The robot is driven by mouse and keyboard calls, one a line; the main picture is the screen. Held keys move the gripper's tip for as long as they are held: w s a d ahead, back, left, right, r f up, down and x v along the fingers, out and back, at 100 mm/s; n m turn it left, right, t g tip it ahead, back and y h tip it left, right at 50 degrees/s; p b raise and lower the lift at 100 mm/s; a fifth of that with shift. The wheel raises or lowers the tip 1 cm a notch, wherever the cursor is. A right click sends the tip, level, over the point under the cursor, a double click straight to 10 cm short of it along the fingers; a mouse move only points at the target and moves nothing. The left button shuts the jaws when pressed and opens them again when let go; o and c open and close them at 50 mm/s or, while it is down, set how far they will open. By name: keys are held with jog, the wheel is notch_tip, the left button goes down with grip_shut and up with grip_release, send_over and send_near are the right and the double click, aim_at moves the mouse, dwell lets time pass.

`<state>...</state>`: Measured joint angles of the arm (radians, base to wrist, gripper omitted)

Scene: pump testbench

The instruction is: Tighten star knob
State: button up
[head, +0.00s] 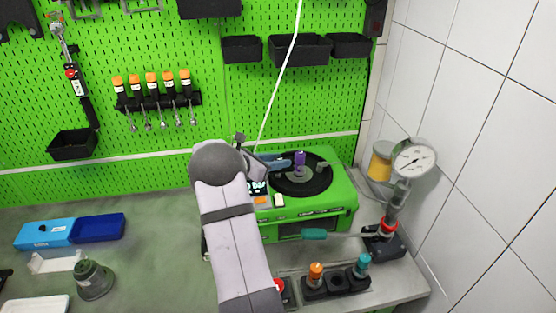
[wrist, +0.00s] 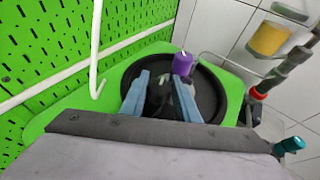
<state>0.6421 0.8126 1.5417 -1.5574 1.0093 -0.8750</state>
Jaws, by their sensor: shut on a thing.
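My gripper (wrist: 161,82) reaches over the black round plate on top of the green pump bench, its two light blue fingers apart with a dark thing between them. This dark thing (wrist: 158,97) looks like the star knob, though its lobes are too small and shaded to make out. In the head view my gripper (head: 284,163) comes in from the left of the plate, and my arm and fingers hide the knob. A purple cylinder (wrist: 182,63) stands just beyond the fingertips; it also shows in the head view (head: 299,159).
The green bench (head: 340,194) has a black plate (wrist: 205,90) on top. A white line hangs behind.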

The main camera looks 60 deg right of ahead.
jog(key=shift+f+m+g+y+b, duration=0.1)
jog(key=shift+m+g+y+b, duration=0.4)
jog(key=shift+m+g, duration=1.3)
jog(key=shift+g+y, duration=0.3)
jog(key=shift+g, duration=0.1)
jog(key=shift+m+g+y, duration=0.5)
jog(key=shift+m+g, duration=0.2)
jog(key=shift+m, duration=0.2)
jog(key=shift+r, duration=0.2)
jog(key=o, duration=1)
jog(key=shift+o, duration=0.2)
jog(key=shift+w+f, duration=0.1)
